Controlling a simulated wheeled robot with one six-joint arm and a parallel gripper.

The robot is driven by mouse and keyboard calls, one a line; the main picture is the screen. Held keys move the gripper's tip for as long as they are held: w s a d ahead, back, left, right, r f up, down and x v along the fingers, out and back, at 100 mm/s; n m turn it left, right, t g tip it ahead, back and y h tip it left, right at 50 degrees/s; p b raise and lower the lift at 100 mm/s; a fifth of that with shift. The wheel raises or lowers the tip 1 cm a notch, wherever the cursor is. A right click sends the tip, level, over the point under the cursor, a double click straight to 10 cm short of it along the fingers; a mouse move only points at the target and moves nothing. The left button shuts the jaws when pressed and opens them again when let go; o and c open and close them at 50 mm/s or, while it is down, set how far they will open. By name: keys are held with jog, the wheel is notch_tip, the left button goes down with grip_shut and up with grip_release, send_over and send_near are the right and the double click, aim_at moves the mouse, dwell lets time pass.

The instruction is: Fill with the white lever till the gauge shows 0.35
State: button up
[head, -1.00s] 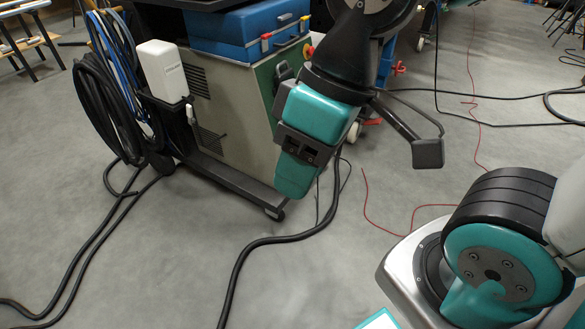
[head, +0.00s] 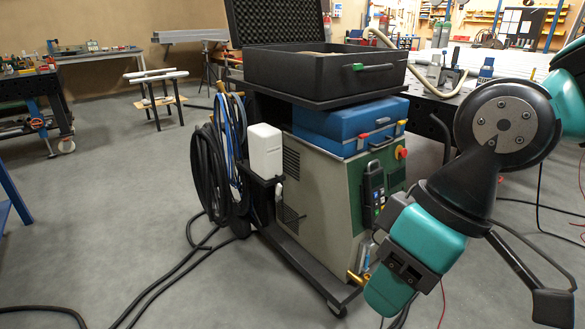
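A white container (head: 265,151) hangs on the left side of a grey and green machine cart (head: 318,190). A small white part (head: 278,190) sticks out just below it. It may be the lever, but it is too small to be sure. I can make out no gauge with a readable value. My gripper (head: 398,272), teal and black at the end of my arm, hangs at the right in front of the cart's right side. It is apart from the white container. I cannot make out its fingertips or anything held.
A blue case (head: 345,125) and an open black case (head: 325,72) sit on the cart. Black hoses (head: 205,170) hang at its left and trail across the floor. A workbench (head: 28,90) stands at far left. The floor (head: 110,215) left of the cart is mostly clear.

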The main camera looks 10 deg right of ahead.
notch_tip(320, 180, up, 15)
jog(key=p, duration=1.3)
jog(key=shift+r, duration=0.15)
